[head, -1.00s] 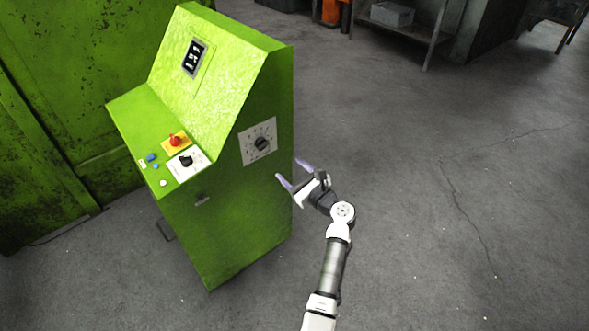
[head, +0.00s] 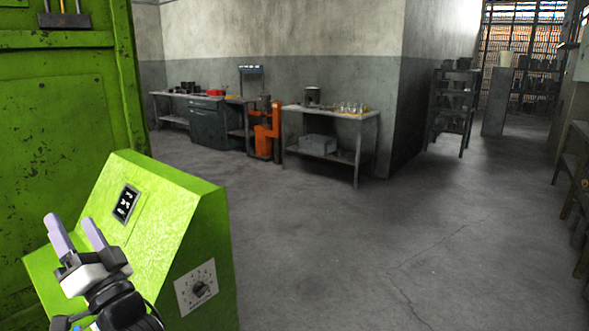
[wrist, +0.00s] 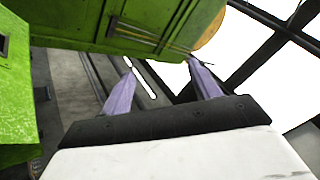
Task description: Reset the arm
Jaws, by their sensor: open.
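My gripper (head: 76,233) is at the lower left of the head view, raised in front of the green control console (head: 150,215). Its two purple fingers point up and are apart, with nothing between them. In the wrist view the fingers (wrist: 160,88) are also spread and empty, facing upward past green machinery toward bright windows.
The large green press (head: 65,130) stands behind the console at left. A workbench (head: 330,113), an orange device (head: 265,132) and a grey cabinet (head: 213,125) line the back wall. The concrete floor (head: 340,240) at centre and right is clear.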

